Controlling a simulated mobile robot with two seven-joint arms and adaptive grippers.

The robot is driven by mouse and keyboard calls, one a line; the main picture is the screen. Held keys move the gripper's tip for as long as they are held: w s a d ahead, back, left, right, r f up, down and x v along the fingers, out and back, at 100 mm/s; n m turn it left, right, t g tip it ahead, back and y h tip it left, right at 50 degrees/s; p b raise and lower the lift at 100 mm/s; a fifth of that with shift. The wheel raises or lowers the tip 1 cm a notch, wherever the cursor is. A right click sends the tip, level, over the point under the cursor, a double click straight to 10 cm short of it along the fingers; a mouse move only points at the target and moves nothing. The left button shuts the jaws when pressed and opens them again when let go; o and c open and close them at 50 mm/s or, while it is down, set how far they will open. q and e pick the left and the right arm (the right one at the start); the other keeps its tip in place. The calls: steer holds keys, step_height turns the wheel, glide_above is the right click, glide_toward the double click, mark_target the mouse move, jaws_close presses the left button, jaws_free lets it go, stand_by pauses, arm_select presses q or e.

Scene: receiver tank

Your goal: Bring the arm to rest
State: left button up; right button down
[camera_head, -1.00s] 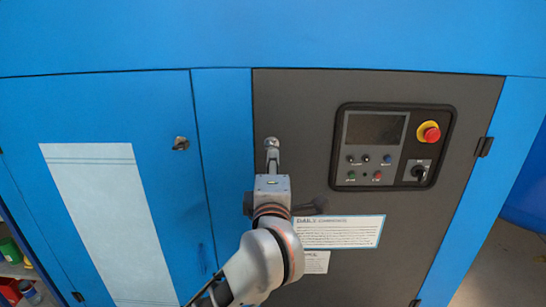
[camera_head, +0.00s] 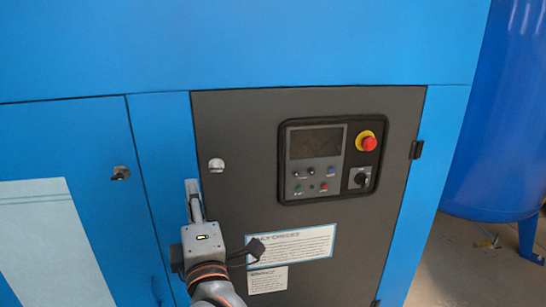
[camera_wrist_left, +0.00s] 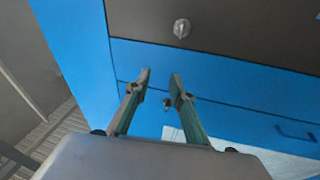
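My left gripper (camera_head: 193,188) is in front of the blue cabinet, near the left edge of its dark grey door (camera_head: 240,130). A small round metal latch (camera_head: 216,165) sits on that door, up and right of the fingertips in the head view. In the left wrist view the two fingers (camera_wrist_left: 160,76) stand apart with nothing between them, and the latch (camera_wrist_left: 181,28) shows beyond them with a clear gap. The arm reaches up from the bottom of the head view. My right gripper is not in view.
The control panel (camera_head: 328,160) has a screen, buttons, a black rotary switch (camera_head: 361,180) and a red emergency stop (camera_head: 368,142). Another latch (camera_head: 121,173) is on the left blue door.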

arm_select(q)
steer(key=s+d+f+m+h, duration=0.2)
steer(key=f+m+h, duration=0.3)
steer(key=f+m, duration=0.35)
steer(key=s+d+f+m+h, duration=0.2)
steer(key=f+m+h, duration=0.2)
steer(key=f+m, duration=0.4)
steer(key=s+d+f+m+h, duration=0.25)
steer(key=f+m+h, duration=0.25)
steer(key=f+m, duration=0.3)
steer(key=s+a+f+g+y, duration=0.1)
steer(key=s+f, duration=0.3)
steer(key=f, duration=0.5)
steer(key=s+a+f+m+g+y, duration=0.1)
steer(key=s+a+f+g, duration=0.3)
steer(key=f, duration=0.5)
steer(key=s+a+f+g+y, duration=0.1)
steer(key=s+a+f+g, duration=0.2)
steer(key=f, duration=0.6)
steer(key=s, duration=0.2)
steer(key=shift+s+m, duration=0.35)
